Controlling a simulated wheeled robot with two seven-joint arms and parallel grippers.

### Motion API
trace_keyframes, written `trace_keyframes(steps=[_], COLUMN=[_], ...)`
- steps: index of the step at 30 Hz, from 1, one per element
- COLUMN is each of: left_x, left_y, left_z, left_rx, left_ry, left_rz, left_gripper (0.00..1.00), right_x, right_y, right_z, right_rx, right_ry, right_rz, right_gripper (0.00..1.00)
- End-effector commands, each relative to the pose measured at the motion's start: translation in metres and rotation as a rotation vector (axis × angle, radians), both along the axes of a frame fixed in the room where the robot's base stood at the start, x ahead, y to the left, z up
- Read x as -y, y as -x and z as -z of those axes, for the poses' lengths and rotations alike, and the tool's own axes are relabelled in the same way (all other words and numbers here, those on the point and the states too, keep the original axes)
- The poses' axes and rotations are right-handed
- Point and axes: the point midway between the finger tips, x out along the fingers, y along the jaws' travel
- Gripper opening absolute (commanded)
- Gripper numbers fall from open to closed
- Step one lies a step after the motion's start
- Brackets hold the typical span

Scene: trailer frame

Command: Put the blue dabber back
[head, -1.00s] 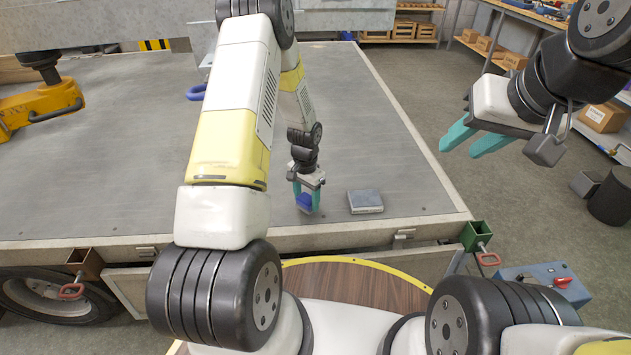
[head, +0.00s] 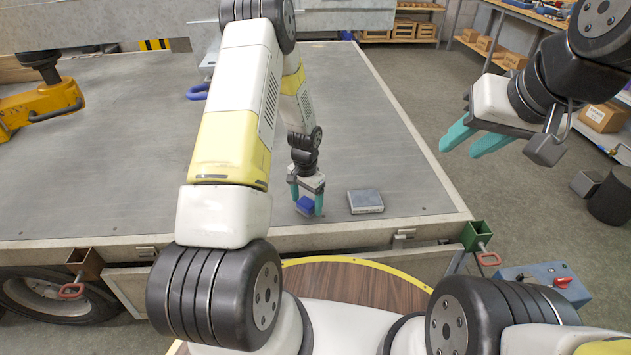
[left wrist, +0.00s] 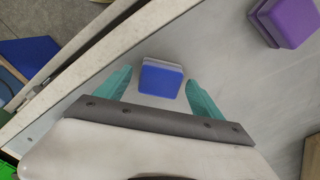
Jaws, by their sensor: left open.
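The blue dabber (head: 305,205), a small blue block with a pale base, stands on the grey trailer deck (head: 400,150) near its front edge. My left gripper (head: 307,208) is open, with its teal fingers on either side of the dabber. In the left wrist view the blue dabber (left wrist: 160,79) lies between the spread fingertips, with a visible gap to each finger. A purple block (left wrist: 286,22) rests on the deck at the top right of that view. My right gripper (head: 462,148) is open and empty, at the upper right in the head view.
A flat grey box (head: 365,201) lies on the deck just right of my left gripper. A yellow clamp-like part (head: 40,105) is at the far left, and a blue loop (head: 197,92) lies farther back. The deck behind the box is clear.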

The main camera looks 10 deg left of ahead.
Motion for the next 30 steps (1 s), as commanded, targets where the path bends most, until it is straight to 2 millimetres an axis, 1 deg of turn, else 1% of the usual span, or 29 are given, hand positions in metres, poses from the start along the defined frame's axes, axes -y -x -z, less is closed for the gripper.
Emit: trace_keyframes(steps=[9, 12, 15, 20, 22, 23, 26, 27, 29, 30], left_x=[0.0, 0.0, 0.0, 0.0, 0.0, 0.0, -0.001, 0.0, 0.0, 0.001], left_y=[-0.001, -0.001, -0.001, 0.0, 0.0, 0.002, 0.008, 0.014, 0.024, 0.031], left_z=[-0.066, -0.085, -0.1, -0.115, -0.129, -0.137, -0.179, -0.2, -0.23, -0.248], left_rx=[0.006, 0.004, 0.003, 0.005, 0.018, 0.026, 0.072, 0.094, 0.128, 0.149], left_ry=[0.001, 0.0, 0.001, 0.001, 0.003, 0.004, 0.014, 0.02, 0.032, 0.04], left_rz=[-0.002, 0.0, 0.0, -0.003, -0.013, -0.021, -0.06, -0.08, -0.111, -0.132], left_gripper=[0.78, 0.78, 0.78, 0.78, 0.78, 0.78, 0.78, 0.78, 0.78, 0.78], right_x=[0.0, 0.0, 0.0, 0.0, 0.0, 0.0, 0.0, 0.0, 0.0, 0.0], right_y=[0.0, 0.0, 0.0, 0.0, 0.0, 0.0, 0.0, 0.0, 0.0, 0.0], right_z=[0.0, 0.0, 0.0, 0.0, 0.0, 0.0, 0.0, 0.0, 0.0, 0.0], right_rx=[0.0, 0.0, 0.0, 0.0, 0.0, 0.0, 0.0, 0.0, 0.0, 0.0], right_ry=[0.0, 0.0, 0.0, 0.0, 0.0, 0.0, 0.0, 0.0, 0.0, 0.0], right_rz=[0.0, 0.0, 0.0, 0.0, 0.0, 0.0, 0.0, 0.0, 0.0, 0.0], right_gripper=[0.36, 0.36, 0.36, 0.36, 0.36, 0.36, 0.36, 0.36, 0.36, 0.36])
